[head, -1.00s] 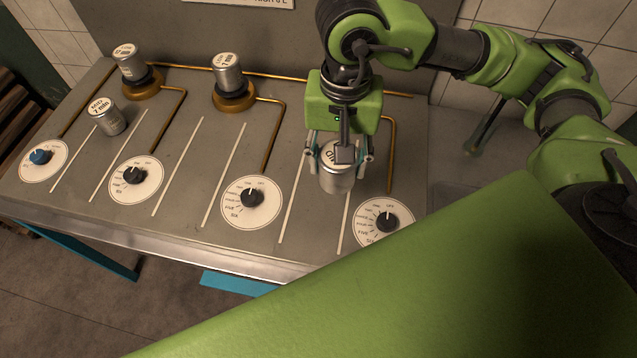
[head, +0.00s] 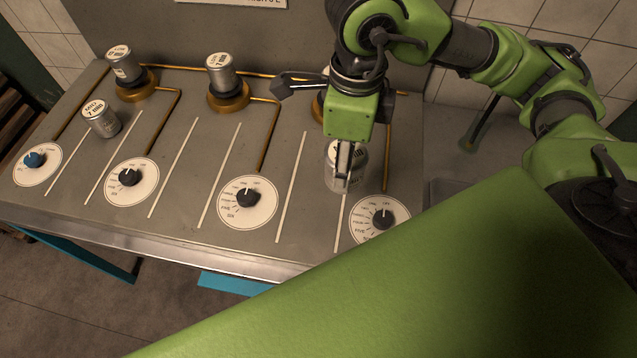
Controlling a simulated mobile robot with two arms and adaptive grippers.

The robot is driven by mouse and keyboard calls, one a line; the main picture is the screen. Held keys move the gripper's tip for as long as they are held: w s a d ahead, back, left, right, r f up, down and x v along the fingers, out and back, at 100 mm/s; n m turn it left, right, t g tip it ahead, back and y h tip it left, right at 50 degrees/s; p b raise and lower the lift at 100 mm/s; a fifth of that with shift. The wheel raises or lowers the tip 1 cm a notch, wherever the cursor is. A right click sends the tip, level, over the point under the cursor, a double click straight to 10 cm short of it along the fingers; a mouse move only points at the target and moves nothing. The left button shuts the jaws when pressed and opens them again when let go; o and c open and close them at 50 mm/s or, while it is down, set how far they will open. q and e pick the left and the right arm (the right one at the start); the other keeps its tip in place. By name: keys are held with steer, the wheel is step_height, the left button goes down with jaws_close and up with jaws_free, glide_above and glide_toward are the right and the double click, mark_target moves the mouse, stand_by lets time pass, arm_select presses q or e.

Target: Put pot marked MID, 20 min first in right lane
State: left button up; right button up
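My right gripper (head: 345,163) points down at the right end of the bench. One finger lies across the near side of a grey metal pot (head: 333,178) with a white label; the far finger is hidden. The gripper looks shut on this pot. The pot is upright, near the upper end of the right white line; whether it touches the bench I cannot tell. Its label is partly covered and I cannot read it fully. Another pot (head: 103,120), marked MID 7 min, stands in the left lane. My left gripper is not in view.
Pots stand on brass burners at the left (head: 123,64) and middle (head: 220,73). A right burner (head: 319,112) is mostly hidden behind my wrist. Dials (head: 247,201) line the front edge. The middle lanes (head: 205,150) are clear.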

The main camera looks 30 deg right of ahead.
steer(key=shift+s+d+r+m, duration=0.1)
steer(key=shift+m, duration=1.1)
steer(key=shift+w+d, duration=0.1)
steer(key=shift+w, duration=0.25)
steer(key=w+d+f+p, duration=0.1)
steer(key=w+f, duration=0.2)
steer(key=w, duration=0.1)
steer(key=w+d+f+p, duration=0.1)
steer(key=w+f+p, duration=0.1)
steer(key=w+f, duration=0.1)
steer(key=w+d+f+p, duration=0.1)
steer(key=w+f, duration=0.3)
steer(key=w, duration=0.2)
step_height(320, 180, down, 3)
steer(key=shift+r+p, duration=0.1)
steer(key=shift+p, duration=0.3)
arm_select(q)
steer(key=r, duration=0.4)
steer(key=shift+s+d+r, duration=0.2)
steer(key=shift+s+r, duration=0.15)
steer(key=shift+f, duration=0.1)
